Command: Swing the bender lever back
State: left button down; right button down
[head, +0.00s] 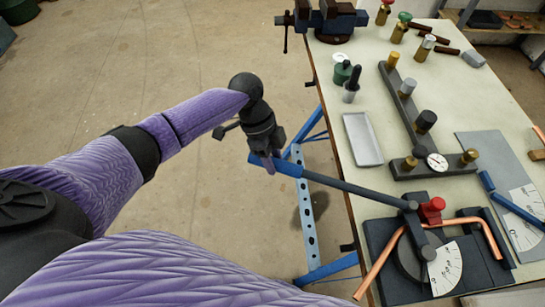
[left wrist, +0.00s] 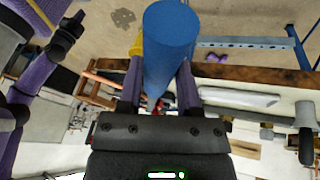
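The bender (head: 412,260) stands on the near end of the bench, with a round former and a white degree scale (head: 445,268). A bent copper tube (head: 455,222) lies in it. The long grey lever (head: 355,188) runs from the bender out to the left, past the bench edge, and ends in a blue handle (head: 289,169). My left gripper (head: 270,164) is at the outer end of this handle. In the left wrist view the blue handle (left wrist: 168,45) sits between the two purple fingers, which look closed against its sides. My right gripper is not identifiable.
The bench (head: 455,105) holds a grey tray (head: 362,139), a dark fixture with a dial gauge (head: 437,162) and a vise (head: 333,20). A second blue handle (head: 515,207) lies at the right. A blue bench leg (head: 307,225) stands below the lever. Open floor lies left.

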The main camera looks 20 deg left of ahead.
pick_arm(q)
jog(key=c, duration=0.6)
grip_release()
jog(key=shift+w+r, duration=0.1)
jog(key=shift+w, duration=0.15)
jog(key=o, duration=0.3)
jog(key=shift+w+d, duration=0.1)
jog(key=shift+w, duration=0.05)
jog(key=p+v, duration=0.1)
jog(key=v, duration=0.8)
jog(key=shift+a+r, duration=0.2)
jog(key=shift+r, duration=0.15)
